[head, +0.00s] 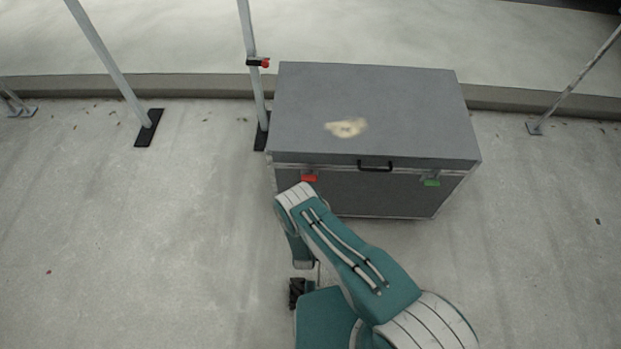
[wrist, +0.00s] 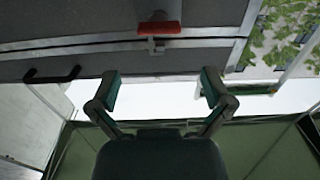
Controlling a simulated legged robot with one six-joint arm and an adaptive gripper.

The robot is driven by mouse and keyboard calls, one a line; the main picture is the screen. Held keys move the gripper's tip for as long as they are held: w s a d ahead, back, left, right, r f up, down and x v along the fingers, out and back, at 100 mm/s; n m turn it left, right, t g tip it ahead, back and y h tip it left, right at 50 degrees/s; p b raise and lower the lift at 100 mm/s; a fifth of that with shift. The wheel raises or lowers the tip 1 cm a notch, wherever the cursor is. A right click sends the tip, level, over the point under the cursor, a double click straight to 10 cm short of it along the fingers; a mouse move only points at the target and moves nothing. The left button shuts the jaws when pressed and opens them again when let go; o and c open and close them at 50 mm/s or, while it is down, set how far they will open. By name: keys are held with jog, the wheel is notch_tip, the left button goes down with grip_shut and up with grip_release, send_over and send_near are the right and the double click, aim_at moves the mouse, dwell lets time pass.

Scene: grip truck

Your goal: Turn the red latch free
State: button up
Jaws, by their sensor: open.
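The red latch (head: 309,178) sits on the front of a grey case (head: 365,105), at the left end of the seam below its lid. In the wrist view the red latch (wrist: 159,28) is near the top centre, beyond the fingertips and roughly midway between them. My gripper (wrist: 160,88) is open, its two fingers wide apart with nothing between them. The latch and the fingers look apart. In the head view my arm reaches toward the case's lower left front, and the gripper's fingers are hard to make out there.
A green latch (head: 432,183) is at the right of the case front. A black handle (head: 375,166) lies between the latches; it also shows in the wrist view (wrist: 52,75). A metal pole (head: 252,65) stands just left of the case.

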jog(key=w, duration=1)
jog(key=shift+w+d, duration=0.25)
jog(key=shift+w, duration=0.1)
jog(key=c, duration=0.9)
